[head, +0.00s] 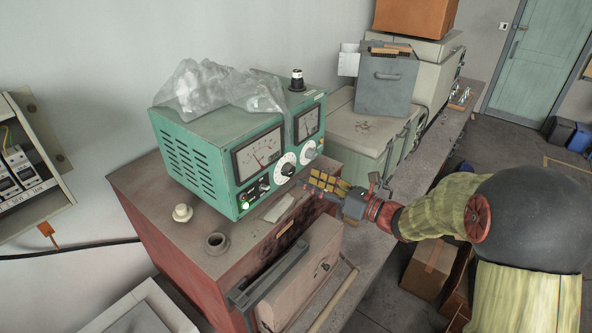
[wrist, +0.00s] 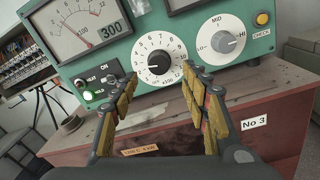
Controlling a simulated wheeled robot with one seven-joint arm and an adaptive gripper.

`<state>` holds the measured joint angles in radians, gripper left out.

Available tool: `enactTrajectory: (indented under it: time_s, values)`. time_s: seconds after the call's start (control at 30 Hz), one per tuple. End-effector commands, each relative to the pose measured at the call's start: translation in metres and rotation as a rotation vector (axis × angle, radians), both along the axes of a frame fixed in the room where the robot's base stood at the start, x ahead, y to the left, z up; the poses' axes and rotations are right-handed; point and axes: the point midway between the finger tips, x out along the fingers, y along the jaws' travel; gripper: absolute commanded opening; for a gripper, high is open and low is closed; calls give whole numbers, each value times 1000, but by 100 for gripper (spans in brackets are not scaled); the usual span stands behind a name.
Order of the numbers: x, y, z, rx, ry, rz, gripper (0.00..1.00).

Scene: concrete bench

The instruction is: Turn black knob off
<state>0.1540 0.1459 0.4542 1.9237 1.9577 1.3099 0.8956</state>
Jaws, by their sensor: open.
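A green instrument box (head: 190,158) stands on the red cabinet. Its front has a round black knob (wrist: 158,62) on a white numbered dial, also visible in the head view (head: 287,169). A grey knob (wrist: 225,42) on a MID/HI scale sits to its right. In the head view my gripper (head: 322,183) is right of the box.
Two analog meters (head: 258,152) are on the panel. A small cream knob-like piece (head: 182,212) and a ring (head: 217,243) sit on the cabinet top (head: 150,190). Grey cases stand behind.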

Motion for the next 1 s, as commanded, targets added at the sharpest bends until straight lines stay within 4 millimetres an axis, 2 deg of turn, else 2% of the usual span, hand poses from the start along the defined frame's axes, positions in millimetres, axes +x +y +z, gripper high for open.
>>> enactTrajectory:
  time_s: [0.03,0.2,0.4,0.73,1.0]
  values:
    - [4,9,1,1,1,4,46]
    - [19,30,0,-1,0,4,46]
    - [30,44,0,-2,-1,3,46]
    - [32,47,0,-3,-2,3,46]
    - [32,47,0,-3,-2,3,31]
